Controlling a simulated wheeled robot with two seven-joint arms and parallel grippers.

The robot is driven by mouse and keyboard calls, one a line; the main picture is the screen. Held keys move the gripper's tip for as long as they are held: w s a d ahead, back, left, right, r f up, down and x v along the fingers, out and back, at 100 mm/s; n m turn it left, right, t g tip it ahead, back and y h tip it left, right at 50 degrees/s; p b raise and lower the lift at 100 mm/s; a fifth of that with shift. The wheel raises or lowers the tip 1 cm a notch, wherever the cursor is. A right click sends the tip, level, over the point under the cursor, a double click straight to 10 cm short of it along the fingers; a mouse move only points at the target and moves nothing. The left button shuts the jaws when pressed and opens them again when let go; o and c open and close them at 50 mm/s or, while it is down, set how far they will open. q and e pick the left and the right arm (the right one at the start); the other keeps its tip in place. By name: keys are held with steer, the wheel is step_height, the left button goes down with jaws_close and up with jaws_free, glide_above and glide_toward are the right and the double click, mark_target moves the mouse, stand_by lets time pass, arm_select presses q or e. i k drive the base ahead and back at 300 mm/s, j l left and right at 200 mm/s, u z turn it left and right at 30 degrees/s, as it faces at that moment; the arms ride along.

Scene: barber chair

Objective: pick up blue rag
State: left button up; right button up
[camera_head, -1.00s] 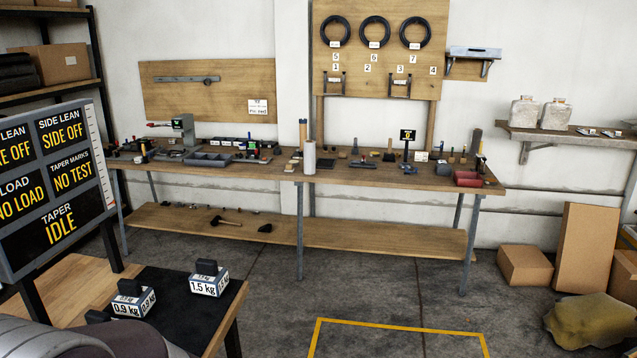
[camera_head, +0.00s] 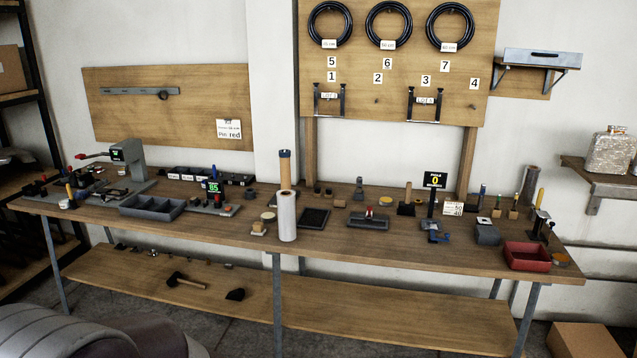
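I cannot make out a blue rag for certain. A small blue item (camera_head: 432,226) sits on the workbench (camera_head: 345,256) below the small black display showing 0 (camera_head: 435,180). It is too small to tell whether it is cloth. Neither of my grippers is in view.
A hammer (camera_head: 186,281) lies on the lower shelf (camera_head: 400,313). A cardboard box (camera_head: 590,338) is at the lower right.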

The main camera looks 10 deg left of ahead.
mark_target(82, 195)
steer(key=i+u, duration=0.35)
steer(key=i, duration=0.15)
steer(key=i+u, duration=0.3)
steer(key=i, duration=0.15)
steer(key=i+l+u, duration=0.15)
steer(key=i+u, duration=0.2)
steer(key=i, duration=0.15)
steer(key=i+j, duration=0.55)
steer(key=j, duration=0.2)
steer(key=i+j+u, duration=0.1)
steer(key=i+j, duration=0.45)
steer(key=j, duration=0.15)
steer(key=j+u, duration=0.2)
steer(key=j, duration=0.4)
steer(key=i+j+u, duration=0.15)
steer(key=j, duration=0.45)
